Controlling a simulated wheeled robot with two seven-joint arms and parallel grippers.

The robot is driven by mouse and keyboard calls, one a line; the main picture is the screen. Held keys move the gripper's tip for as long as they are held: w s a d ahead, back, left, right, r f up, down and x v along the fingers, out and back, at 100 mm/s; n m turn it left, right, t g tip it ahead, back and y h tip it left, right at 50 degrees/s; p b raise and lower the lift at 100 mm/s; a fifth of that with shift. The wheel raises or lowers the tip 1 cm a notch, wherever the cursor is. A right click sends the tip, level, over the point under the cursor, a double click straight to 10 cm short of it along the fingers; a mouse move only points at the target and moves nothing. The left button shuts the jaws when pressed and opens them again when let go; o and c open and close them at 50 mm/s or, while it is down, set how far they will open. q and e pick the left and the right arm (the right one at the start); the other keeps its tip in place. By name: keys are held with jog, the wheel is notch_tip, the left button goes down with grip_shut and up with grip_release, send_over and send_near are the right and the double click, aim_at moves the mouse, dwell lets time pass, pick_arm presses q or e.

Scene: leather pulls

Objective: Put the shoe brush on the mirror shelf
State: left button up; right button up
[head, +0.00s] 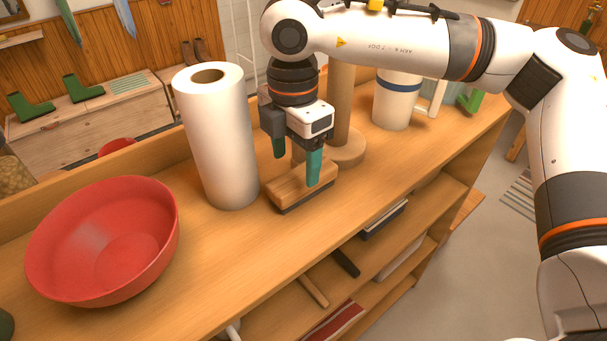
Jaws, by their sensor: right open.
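A shoe brush, a wooden block (290,191) with a dark lower edge, lies on the wooden counter (215,250) in the head view. My right gripper (297,161) points down at it with its green fingertips apart. One fingertip overlaps the block's right part in the picture and the other shows above its left part. I cannot tell whether they touch it. My left gripper is not in view.
A white paper roll (219,145) stands just left of the brush and a red bowl (105,245) farther left. A wooden stand (346,148) is close behind the brush, with a white canister (396,102) to the right. Open shelves below hold several items.

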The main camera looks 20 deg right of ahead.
aim_at(297, 176)
jog(key=shift+w+f, duration=0.1)
jog(key=shift+f, duration=0.2)
jog(key=shift+w+f+p, duration=0.15)
jog(key=shift+f+p, duration=0.15)
jog(key=shift+p, duration=0.1)
jog(key=f+p, duration=0.1)
jog(key=f, duration=0.1)
jog(key=f+p, duration=0.1)
jog(key=f, duration=0.1)
jog(key=shift+d+f+p, duration=0.1)
jog(key=shift+d+p, duration=0.2)
jog(key=shift+f, duration=0.25)
jog(key=c, duration=1.2)
